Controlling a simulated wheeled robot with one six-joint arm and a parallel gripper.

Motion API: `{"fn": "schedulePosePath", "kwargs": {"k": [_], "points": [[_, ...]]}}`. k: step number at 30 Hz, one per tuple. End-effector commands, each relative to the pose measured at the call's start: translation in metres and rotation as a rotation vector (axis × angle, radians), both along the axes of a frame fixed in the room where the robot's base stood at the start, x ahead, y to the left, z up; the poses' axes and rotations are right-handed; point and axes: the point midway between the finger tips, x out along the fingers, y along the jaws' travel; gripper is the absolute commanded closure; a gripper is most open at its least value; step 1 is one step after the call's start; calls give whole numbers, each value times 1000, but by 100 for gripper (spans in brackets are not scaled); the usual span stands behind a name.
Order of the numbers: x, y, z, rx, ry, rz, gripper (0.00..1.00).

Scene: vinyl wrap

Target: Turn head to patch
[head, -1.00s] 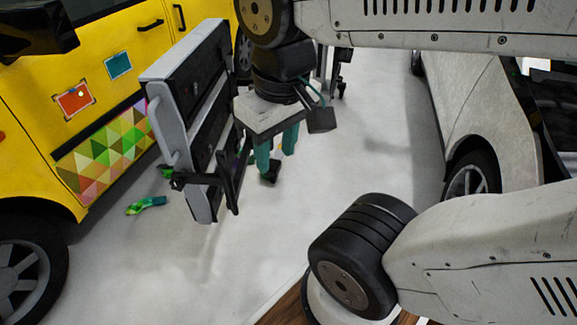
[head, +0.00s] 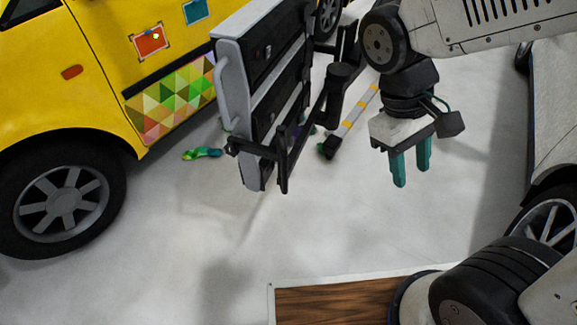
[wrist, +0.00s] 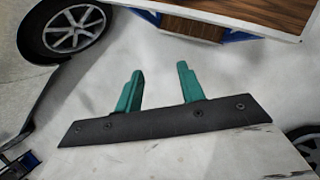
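The yellow vehicle (head: 95,65) stands at the upper left in the head view. On its side are a red-orange patch (head: 149,42) with dark corner marks, a teal patch (head: 195,11) cut by the top edge, and a triangle-patterned multicolour panel (head: 170,103). I cannot tell which of these is the named patch. My gripper (head: 411,166) hangs at the right of the head view, fingers down, well to the right of the patches. Its two teal fingers are apart with nothing between them. They also show open and empty in the wrist view (wrist: 160,78).
A grey-and-black upright cart (head: 232,90) stands between the vehicle and my gripper. A rainbow-coloured strip (head: 202,153) lies on the pale floor. A wooden-topped surface (head: 335,303) is at the bottom. A white vehicle (head: 556,110) is at the right. The floor at lower centre is clear.

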Motion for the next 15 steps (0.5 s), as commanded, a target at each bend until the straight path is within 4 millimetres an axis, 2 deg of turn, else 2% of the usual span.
{"fn": "schedulePosePath", "kwargs": {"k": [1,6,15], "points": [[4,3,-12,-56,58,65,61],[23,8,-46,-265,199,294,61],[69,29,-109,-679,371,761,61]]}}
